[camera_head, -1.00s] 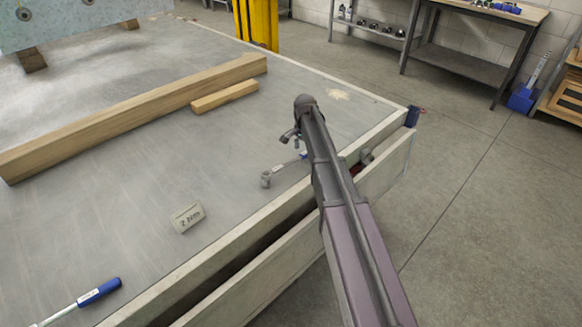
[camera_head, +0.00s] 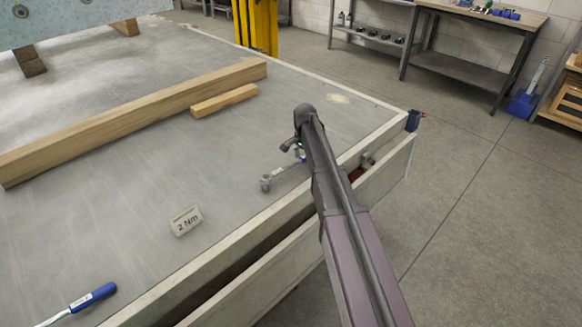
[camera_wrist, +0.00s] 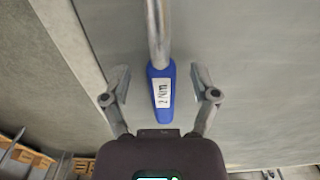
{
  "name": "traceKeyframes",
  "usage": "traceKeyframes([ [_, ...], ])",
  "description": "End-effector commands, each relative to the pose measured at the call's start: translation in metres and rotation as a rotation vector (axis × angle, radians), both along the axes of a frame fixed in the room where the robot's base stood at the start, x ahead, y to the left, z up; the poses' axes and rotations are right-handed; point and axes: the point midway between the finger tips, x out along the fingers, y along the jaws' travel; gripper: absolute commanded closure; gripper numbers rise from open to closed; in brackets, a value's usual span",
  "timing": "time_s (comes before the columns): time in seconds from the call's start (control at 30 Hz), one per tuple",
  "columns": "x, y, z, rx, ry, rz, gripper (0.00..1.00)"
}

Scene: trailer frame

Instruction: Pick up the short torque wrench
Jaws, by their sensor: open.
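A torque wrench with a metal shaft (camera_head: 284,172) lies on the trailer bed. Its head points left and its blue handle is mostly hidden behind my arm in the head view. In the wrist view, the blue handle (camera_wrist: 161,104) with a white label lies between the two fingers of my gripper (camera_wrist: 160,70). The fingers are open, with a gap on each side of the handle. In the head view my gripper (camera_head: 299,142) is mostly hidden behind my wrist. A second blue-handled wrench (camera_head: 92,297) lies at the lower left, its shaft cut off by the frame.
A card reading "2 Nm" (camera_head: 186,221) lies on the bed. A long timber (camera_head: 140,120) and a short wood block (camera_head: 225,100) lie farther back. The trailer's side rail (camera_head: 265,235) runs close by my arm. The bed around the wrench is clear.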

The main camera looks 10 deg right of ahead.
Motion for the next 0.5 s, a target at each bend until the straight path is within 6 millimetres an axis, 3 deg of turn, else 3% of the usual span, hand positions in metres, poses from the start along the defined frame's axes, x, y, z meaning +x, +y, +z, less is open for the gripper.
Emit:
traceKeyframes([
  [0.03,0.0,0.0001,0.0,0.0,0.0,0.0,0.29],
  [0.27,-0.0001,0.0002,0.0,0.0,0.0,0.0,0.97],
  [0.5,-0.0002,0.0003,0.0,0.001,0.001,0.0,1.0],
])
